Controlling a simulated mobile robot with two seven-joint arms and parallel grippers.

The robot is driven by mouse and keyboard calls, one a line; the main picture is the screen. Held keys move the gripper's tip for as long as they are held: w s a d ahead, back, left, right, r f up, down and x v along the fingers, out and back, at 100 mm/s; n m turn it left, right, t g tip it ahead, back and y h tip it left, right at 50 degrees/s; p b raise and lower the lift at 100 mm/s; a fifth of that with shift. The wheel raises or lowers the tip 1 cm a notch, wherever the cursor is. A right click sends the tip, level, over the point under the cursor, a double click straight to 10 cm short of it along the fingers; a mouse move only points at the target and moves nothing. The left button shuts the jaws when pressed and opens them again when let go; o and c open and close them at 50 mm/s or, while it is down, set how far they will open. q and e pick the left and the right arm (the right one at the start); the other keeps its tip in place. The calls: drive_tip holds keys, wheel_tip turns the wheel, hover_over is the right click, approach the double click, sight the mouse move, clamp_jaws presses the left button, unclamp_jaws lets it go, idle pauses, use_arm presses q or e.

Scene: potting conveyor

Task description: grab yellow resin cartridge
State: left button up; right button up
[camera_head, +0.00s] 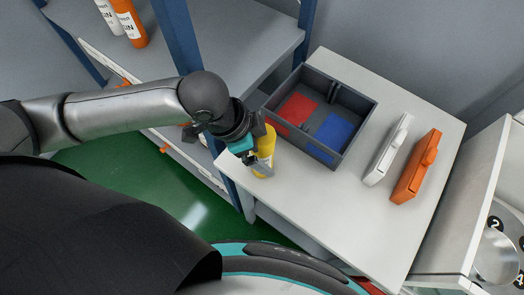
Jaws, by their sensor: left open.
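The yellow resin cartridge (265,147) stands near the left edge of the white table (335,222). My left gripper (259,153) is at the cartridge, with its fingers beside the yellow body. Its jaws are open, and the arm hides part of the cartridge. I cannot tell whether a finger touches it. My right gripper is not in view.
A grey divided bin (370,108) with a red and a blue compartment floor stands just right of the cartridge. White and orange bottles (130,22) stand on the upper left shelf. The table front is clear.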

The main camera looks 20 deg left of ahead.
use_arm(q)
clamp_jaws()
idle(0.8)
drive_tip(key=shift+r, duration=0.1)
